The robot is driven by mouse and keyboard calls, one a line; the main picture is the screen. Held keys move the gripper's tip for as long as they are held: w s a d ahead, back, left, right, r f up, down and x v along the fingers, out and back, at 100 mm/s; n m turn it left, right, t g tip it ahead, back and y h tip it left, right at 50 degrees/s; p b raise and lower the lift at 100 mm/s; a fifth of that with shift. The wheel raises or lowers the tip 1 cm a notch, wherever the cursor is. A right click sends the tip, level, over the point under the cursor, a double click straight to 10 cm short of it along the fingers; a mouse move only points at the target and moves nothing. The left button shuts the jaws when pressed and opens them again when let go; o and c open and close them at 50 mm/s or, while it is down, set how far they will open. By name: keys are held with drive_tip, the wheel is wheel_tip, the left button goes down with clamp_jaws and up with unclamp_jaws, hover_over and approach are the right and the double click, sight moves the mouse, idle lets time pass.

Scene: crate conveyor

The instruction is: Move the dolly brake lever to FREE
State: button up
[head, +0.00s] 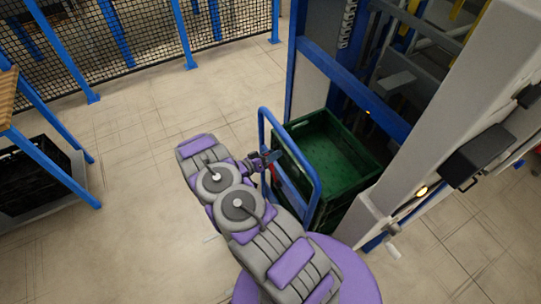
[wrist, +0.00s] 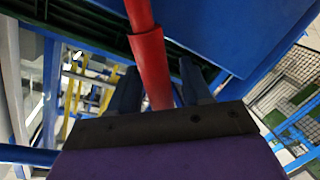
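The red brake lever (wrist: 149,55) shows in the wrist view, running from the top edge down between my fingers. My gripper (wrist: 160,82) has its two dark fingers apart, one on each side of the lever. A gap shows on the right side; whether the left finger touches the lever I cannot tell. In the head view my gripper (head: 268,159) is at the blue dolly handle (head: 313,176), beside the green crate (head: 345,183). The lever is mostly hidden there, and no FREE marking is readable.
The crate stands by a blue-framed lift (head: 385,122) and a pale column (head: 455,105) on the right. A dark crate (head: 28,185) sits under a rack at the left. A mesh fence (head: 150,35) runs along the back. The floor left of my arm is clear.

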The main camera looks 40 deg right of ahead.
drive_tip(key=shift+a, duration=0.15)
drive_tip(key=w+a+r+p, duration=0.1)
drive_tip(key=a+r+p, duration=0.1)
drive_tip(key=a, duration=1.5)
drive_tip(key=shift+w, duration=0.15)
drive_tip(key=shift+r, duration=0.1)
drive_tip(key=shift+c, duration=0.5)
